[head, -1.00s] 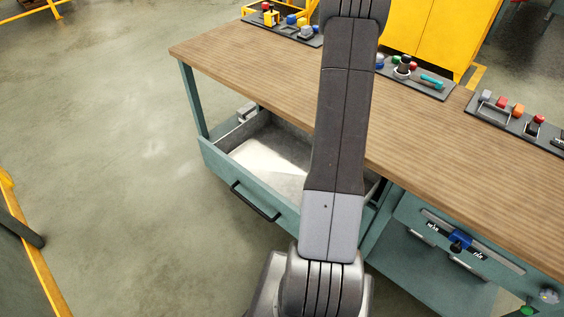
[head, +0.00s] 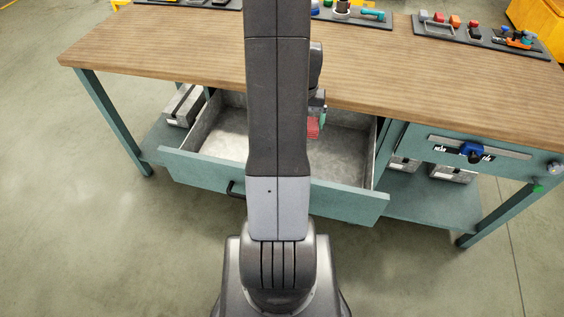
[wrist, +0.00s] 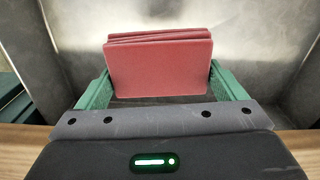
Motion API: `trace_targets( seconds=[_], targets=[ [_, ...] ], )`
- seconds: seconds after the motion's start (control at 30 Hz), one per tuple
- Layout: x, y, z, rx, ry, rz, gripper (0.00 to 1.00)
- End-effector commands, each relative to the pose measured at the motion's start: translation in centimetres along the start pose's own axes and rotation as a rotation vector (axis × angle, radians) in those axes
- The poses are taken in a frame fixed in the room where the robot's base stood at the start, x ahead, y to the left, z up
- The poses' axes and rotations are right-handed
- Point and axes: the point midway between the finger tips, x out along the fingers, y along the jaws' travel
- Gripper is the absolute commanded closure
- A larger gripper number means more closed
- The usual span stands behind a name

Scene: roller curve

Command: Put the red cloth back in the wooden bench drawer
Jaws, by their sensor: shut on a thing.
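The red cloth (wrist: 160,68) is a folded stack between the green fingers of my gripper (wrist: 163,90) in the wrist view. My gripper is shut on it. In the head view the cloth (head: 313,128) shows as a small red patch beside my arm, over the open drawer. The drawer (head: 345,196) is pulled out below the wooden bench top (head: 190,52), with a grey inside and a teal front. Its bare floor shows around the cloth in the wrist view. I cannot tell whether the cloth touches the floor. My arm hides the drawer's middle.
Trays with small coloured parts, such as the right one (head: 480,38), stand along the back of the bench top. A blue clamp-like part (head: 473,151) sits on a rail at the right of the bench. Grey boxes (head: 452,173) lie on the lower shelf.

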Motion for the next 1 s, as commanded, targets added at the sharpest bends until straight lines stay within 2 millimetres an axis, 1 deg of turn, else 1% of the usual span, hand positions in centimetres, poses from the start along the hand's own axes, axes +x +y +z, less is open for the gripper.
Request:
trace_targets(
  seconds=[0.03, 0.2, 0.4, 0.57, 0.67, 0.83, 1.0],
  targets=[
    [1.7, 0.9, 0.4, 0.019, 0.005, -0.001, 0.31],
    [2.9, 3.3, 2.1, 0.069, 0.005, 0.000, 0.31],
    [3.6, 5.0, 3.6, 0.108, 0.003, 0.000, 0.31],
    [4.0, 5.6, 4.1, 0.121, 0.000, 0.000, 0.31],
    [5.6, 5.6, 4.3, 0.122, -0.004, 0.000, 0.31],
    [8.7, 5.6, 4.2, 0.122, -0.003, 0.000, 0.31],
    [10.0, 5.6, 4.2, 0.122, -0.001, 0.000, 0.31]
  ],
)
